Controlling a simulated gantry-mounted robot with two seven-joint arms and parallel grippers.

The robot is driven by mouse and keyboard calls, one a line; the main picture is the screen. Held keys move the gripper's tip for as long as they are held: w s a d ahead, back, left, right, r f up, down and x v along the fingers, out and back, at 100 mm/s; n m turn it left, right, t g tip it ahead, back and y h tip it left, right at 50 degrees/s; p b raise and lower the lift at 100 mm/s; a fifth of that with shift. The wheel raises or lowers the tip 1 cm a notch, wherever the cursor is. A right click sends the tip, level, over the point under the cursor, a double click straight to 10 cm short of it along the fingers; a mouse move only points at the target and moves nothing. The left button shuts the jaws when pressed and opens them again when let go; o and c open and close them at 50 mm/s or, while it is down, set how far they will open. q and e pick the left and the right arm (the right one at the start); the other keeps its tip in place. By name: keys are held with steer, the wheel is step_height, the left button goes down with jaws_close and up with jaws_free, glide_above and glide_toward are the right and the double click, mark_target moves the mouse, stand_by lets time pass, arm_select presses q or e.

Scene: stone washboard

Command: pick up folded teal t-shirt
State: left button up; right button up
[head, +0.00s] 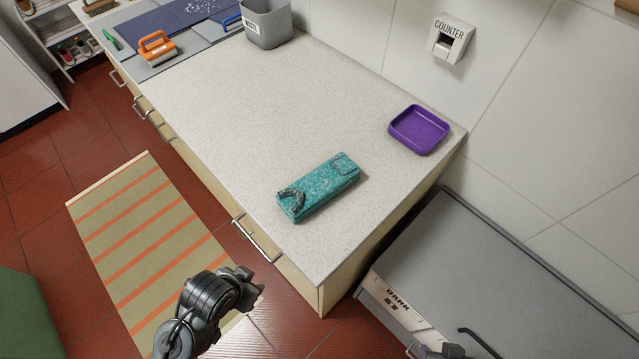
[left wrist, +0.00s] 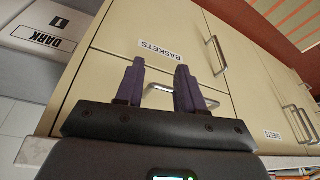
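The folded teal t-shirt (head: 325,187) lies flat on the pale speckled counter (head: 235,110), near its front right corner. It is a speckled teal block with a dark grey patch at its near left end. My left gripper (head: 252,287) is in front of the counter, apart from the shirt. In the left wrist view the left gripper (left wrist: 160,75) has its two purple fingers apart with nothing between them, facing the drawer fronts. The shirt is not in that view. A small purple and dark part at the bottom edge of the head view may be my right gripper (head: 443,351); its fingers are not clear.
A purple tray (head: 419,130) sits at the counter's back right. A grey bin (head: 266,22) and an orange-handled brush (head: 158,47) are at the far left. A grey-topped unit labelled DARK (head: 500,270) stands right. Drawer handles (head: 256,238) stick out in front. The middle counter is clear.

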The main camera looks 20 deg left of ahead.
stand_by(0.3)
arm_select(q)
steer(key=o, duration=1.2)
steer(key=shift+d, duration=0.1)
steer(key=shift+c, duration=0.2)
steer(key=shift+f, duration=0.1)
